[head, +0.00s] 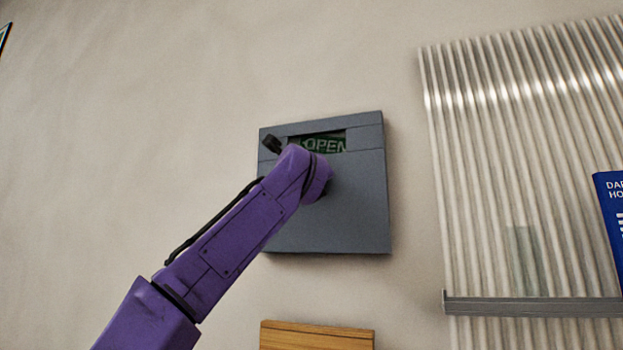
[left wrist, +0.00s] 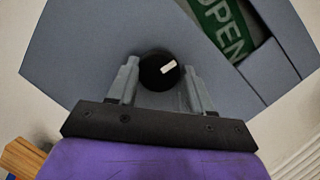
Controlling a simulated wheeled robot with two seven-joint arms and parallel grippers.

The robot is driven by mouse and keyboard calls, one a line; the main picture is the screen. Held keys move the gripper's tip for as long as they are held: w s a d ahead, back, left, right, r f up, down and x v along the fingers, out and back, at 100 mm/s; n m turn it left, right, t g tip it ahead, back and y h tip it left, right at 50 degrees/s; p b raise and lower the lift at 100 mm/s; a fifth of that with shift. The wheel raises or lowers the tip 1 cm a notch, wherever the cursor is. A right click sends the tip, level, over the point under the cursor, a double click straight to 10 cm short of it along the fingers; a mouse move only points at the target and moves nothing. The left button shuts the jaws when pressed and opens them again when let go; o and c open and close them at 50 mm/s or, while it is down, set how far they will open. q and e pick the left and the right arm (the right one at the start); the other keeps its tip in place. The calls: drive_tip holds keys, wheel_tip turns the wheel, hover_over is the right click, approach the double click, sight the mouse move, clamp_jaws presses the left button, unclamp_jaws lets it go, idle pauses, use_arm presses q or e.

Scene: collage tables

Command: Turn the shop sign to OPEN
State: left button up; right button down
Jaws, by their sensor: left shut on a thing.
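The shop sign is a grey box (head: 355,215) on the wall, with a window in its upper part. The window shows a green panel reading OPEN (head: 325,143); its left end is partly covered by my arm in the head view. In the left wrist view the green panel (left wrist: 225,30) also reads OPEN. A round black knob (left wrist: 160,72) with a white mark is on the box face below the window. My left gripper (left wrist: 160,80) is shut on the knob, one finger on each side. The head view hides the knob and fingers behind my purple arm. My right gripper is not in view.
A ribbed translucent panel (head: 470,180) with a grey rail (head: 530,307) stands to the right of the box. A blue sign (head: 612,215) is at the right edge. A wooden piece (head: 317,336) is below the box.

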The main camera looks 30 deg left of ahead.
use_arm(q)
drive_tip(key=shift+s+r+n+g+p, duration=0.1)
drive_tip(key=shift+r+n+g+p, duration=0.1)
drive_tip(key=shift+n, duration=0.5)
drive_tip(key=shift+r+n+g+p, duration=0.1)
drive_tip(key=shift+n+g+p, duration=0.1)
drive_tip(key=shift+n, duration=0.5)
drive_tip(key=shift+f, duration=0.1)
drive_tip(key=o, duration=1)
drive_tip(key=shift+f, duration=0.1)
drive_tip(key=b+v, duration=0.6)
drive_tip(key=v, duration=0.4)
drive_tip(key=shift+s+d, duration=0.15)
drive_tip(key=shift+d, duration=0.1)
